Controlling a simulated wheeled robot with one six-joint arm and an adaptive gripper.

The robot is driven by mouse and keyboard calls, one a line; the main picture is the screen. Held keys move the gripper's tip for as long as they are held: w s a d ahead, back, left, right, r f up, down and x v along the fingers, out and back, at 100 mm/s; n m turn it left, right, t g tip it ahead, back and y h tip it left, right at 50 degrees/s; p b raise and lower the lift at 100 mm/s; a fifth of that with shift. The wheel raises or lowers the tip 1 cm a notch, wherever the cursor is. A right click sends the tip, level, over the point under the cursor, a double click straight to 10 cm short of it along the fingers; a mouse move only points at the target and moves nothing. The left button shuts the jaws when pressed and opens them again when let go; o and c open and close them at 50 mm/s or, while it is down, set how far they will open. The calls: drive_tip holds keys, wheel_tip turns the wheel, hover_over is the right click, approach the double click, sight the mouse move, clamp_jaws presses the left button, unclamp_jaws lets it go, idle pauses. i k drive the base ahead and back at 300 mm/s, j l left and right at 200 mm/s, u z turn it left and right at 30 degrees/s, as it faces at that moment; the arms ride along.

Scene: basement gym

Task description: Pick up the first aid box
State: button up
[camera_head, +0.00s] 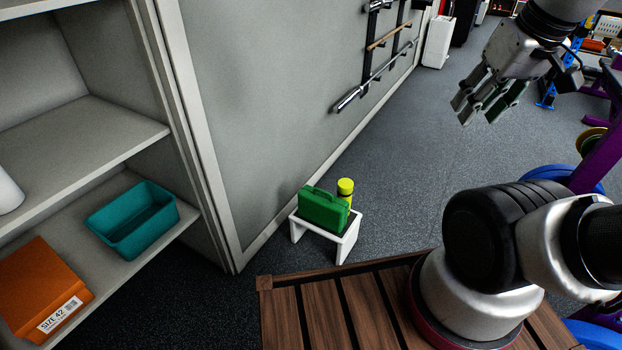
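A green box with a handle on top (323,208), which looks like the first aid box, stands upright on a small white stool (350,240) beside the grey wall. A yellow bottle (345,187) stands right behind it and is partly hidden by it. My gripper (482,112) hangs at the upper right, well above the floor and far to the right of the stool. Its fingers are apart and nothing shows between them.
A shelf unit at the left holds a teal bin (133,222), an orange shoebox (42,290) and part of a white object (8,192). Bars hang on a wall rack (378,60). Weight plates (562,176) lie at the right. Floor (420,140) right of the stool is clear.

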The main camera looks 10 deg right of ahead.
sight(330, 212)
drive_tip(key=i+j+z, duration=0.1)
drive_tip(key=i+z, duration=0.2)
drive_tip(key=i, duration=0.2)
drive_tip(key=i+j+z, duration=0.25)
drive_tip(key=i, duration=0.2)
drive_tip(key=i+j+z, duration=0.3)
drive_tip(key=i, duration=0.15)
drive_tip(key=z, duration=0.35)
